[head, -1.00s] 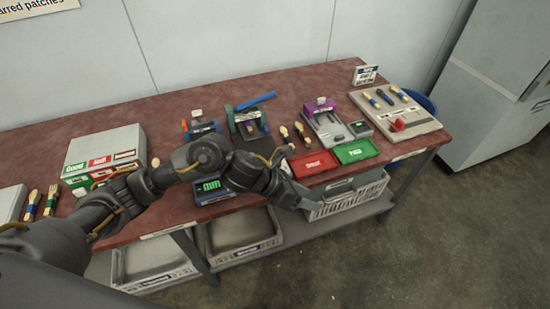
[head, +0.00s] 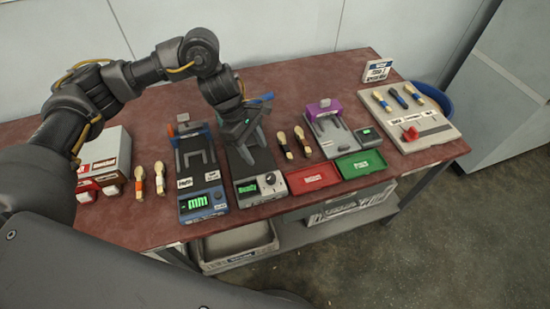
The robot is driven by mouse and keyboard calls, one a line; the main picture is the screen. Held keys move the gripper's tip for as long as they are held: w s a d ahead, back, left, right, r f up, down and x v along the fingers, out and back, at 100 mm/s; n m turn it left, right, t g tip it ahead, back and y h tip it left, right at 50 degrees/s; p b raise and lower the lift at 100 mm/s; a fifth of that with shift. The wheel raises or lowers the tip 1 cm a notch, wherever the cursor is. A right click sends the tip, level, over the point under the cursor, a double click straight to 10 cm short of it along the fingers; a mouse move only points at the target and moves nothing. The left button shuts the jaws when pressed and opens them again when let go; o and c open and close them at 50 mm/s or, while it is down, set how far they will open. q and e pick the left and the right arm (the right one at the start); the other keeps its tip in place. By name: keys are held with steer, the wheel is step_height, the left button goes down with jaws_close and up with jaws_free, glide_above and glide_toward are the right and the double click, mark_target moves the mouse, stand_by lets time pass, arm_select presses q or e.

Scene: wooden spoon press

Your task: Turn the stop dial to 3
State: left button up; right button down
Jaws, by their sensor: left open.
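The press (head: 240,183) is a grey-and-black device in the middle of the table, with a lit green display (head: 246,188). A small round dial (head: 271,179) sits to the right of the display on its front panel. I cannot read the dial's setting. My left gripper (head: 246,142) points down over the back part of the press, behind the dial and apart from it. It is open, with nothing seen between its fingers. It hides much of the press's upper part; a blue lever (head: 262,98) shows behind it. My right gripper is not in view.
A blue-fronted gauge (head: 203,200) stands left of the press. Wooden spoons (head: 292,143) lie to its right. A red tray (head: 313,178) and a green tray (head: 360,164) lie at the front edge. A purple-topped device (head: 325,112) and a grey board (head: 418,120) stand farther right.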

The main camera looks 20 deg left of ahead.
mark_target(270, 177)
arm_select(q)
steer(key=p+x, duration=0.1)
steer(key=x, duration=0.8)
steer(key=shift+s+d+p, duration=0.1)
steer(key=shift+p, duration=0.2)
steer(key=shift+x, duration=0.75)
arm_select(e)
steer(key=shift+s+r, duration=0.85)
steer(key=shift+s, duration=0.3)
arm_select(q)
steer(key=c, duration=1)
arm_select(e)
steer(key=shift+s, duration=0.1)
